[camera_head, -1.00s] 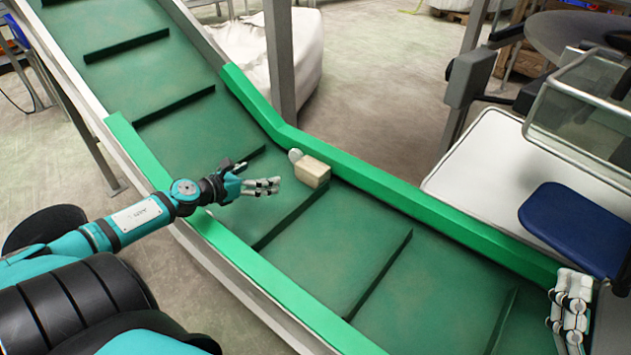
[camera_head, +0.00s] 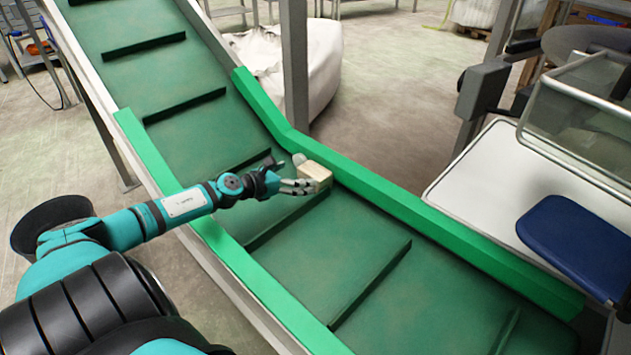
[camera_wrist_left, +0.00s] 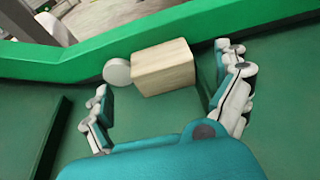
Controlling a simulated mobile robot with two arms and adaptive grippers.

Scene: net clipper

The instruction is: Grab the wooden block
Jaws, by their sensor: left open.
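The wooden block (camera_head: 317,173) is a pale box lying on the green conveyor belt by the far green side rail. A small whitish round object (camera_head: 299,159) is beside it. My left gripper (camera_head: 300,184) is at the block's near side, and its fingers overlap the block in the head view. In the left wrist view the block (camera_wrist_left: 164,68) lies ahead of the open left gripper (camera_wrist_left: 168,98), nearer the right finger, with the round object (camera_wrist_left: 117,72) at its left. I cannot tell whether a finger touches the block. My right gripper is out of view.
Green side rails (camera_head: 430,219) border the belt (camera_head: 290,255), and raised dark cleats (camera_head: 370,283) cross it. A white table (camera_head: 485,185) with a blue seat-like panel (camera_head: 572,243) stands at the right. A grey post (camera_head: 294,70) rises behind the far rail.

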